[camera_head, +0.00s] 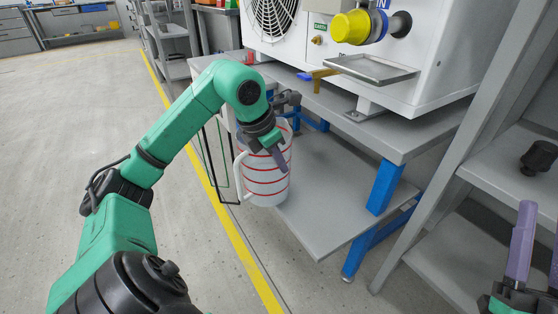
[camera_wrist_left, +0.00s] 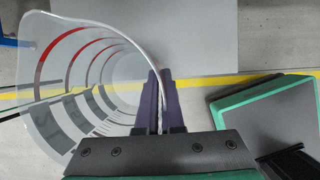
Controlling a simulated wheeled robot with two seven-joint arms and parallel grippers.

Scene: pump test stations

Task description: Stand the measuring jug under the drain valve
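The measuring jug (camera_head: 264,184) is a pale, see-through vessel with red rings and a white handle on its left. It is upright at the left edge of the lower shelf; I cannot tell whether its base touches the shelf. My left gripper (camera_head: 281,160) is at its rim. In the left wrist view the dark fingers (camera_wrist_left: 162,92) are closed on the wall of the jug (camera_wrist_left: 75,85), one finger on each side, and the jug looks empty. A yellow-handled valve (camera_head: 320,75), apparently the drain valve, sticks out above and right of the jug. My right gripper (camera_head: 541,218) is open and empty.
The lower shelf (camera_head: 330,200) is bare right of the jug. Above it, a bench (camera_head: 385,128) with blue legs (camera_head: 384,186) carries the white machine (camera_head: 450,60) and a metal drip tray (camera_head: 372,68). A grey rack (camera_head: 510,165) with a black part (camera_head: 539,158) stands at right.

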